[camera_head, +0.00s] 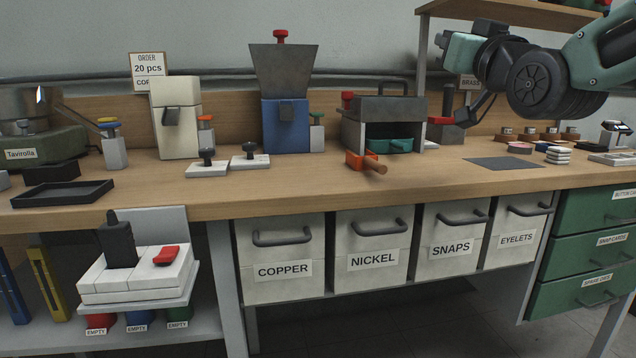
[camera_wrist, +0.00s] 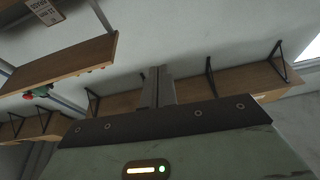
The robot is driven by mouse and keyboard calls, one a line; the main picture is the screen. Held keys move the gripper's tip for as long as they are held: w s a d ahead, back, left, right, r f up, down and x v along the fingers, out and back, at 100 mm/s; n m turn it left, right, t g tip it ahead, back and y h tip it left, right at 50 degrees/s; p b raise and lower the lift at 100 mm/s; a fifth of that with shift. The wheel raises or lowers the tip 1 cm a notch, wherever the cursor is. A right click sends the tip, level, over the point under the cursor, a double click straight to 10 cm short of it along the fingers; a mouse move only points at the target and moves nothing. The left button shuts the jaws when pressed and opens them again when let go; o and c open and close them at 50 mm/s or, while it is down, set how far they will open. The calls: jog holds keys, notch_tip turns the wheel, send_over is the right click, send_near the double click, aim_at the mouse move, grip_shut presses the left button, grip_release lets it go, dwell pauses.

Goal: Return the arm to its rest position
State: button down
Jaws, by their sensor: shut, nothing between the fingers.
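My arm (camera_head: 545,80) reaches in from the upper right in the head view, folded and raised above the right part of the workbench. Its green and black links hang in front of the wall and the upper shelf post. My gripper (camera_wrist: 157,88) shows in the wrist view with its two grey fingers together and nothing between them. The fingers point toward the wall and shelves, apart from any object. In the head view I cannot make out the fingertips clearly.
The wooden workbench (camera_head: 300,190) holds a blue hopper machine (camera_head: 286,125), a grey press (camera_head: 380,122) and a dark mat (camera_head: 503,163). An upper shelf (camera_head: 515,12) is close to my arm. Labelled bins hang below. The wrist view shows wooden shelves (camera_wrist: 60,62) on brackets.

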jog(key=s+a+f+n+g+b, duration=0.1)
jog(key=s+a+f+g, duration=0.3)
jog(key=f, duration=0.6)
jog(key=s+a+f+n+g+b, duration=0.1)
jog(key=s+a+f+g+b, duration=0.2)
jog(key=f, duration=0.7)
jog(key=s+a+f+n+g, duration=0.1)
jog(key=s+a+f+g, duration=0.35)
jog(key=f, duration=0.55)
jog(key=s+d+f+n+g+h+b, duration=0.1)
jog(key=s+d+f+g+h+b, duration=0.1)
jog(key=s+f+g, duration=0.55)
jog(key=s+d+f+n+g+h+b, duration=0.1)
jog(key=s+d+f+g+h, duration=0.15)
jog(key=s+f, duration=0.95)
notch_tip(320, 180, up, 41)
jog(key=s+p, duration=0.2)
jog(key=p, duration=3.6)
jog(key=shift+s+y, duration=0.35)
jog(key=c, duration=2.1)
grip_release()
jog(key=shift+c, duration=0.2)
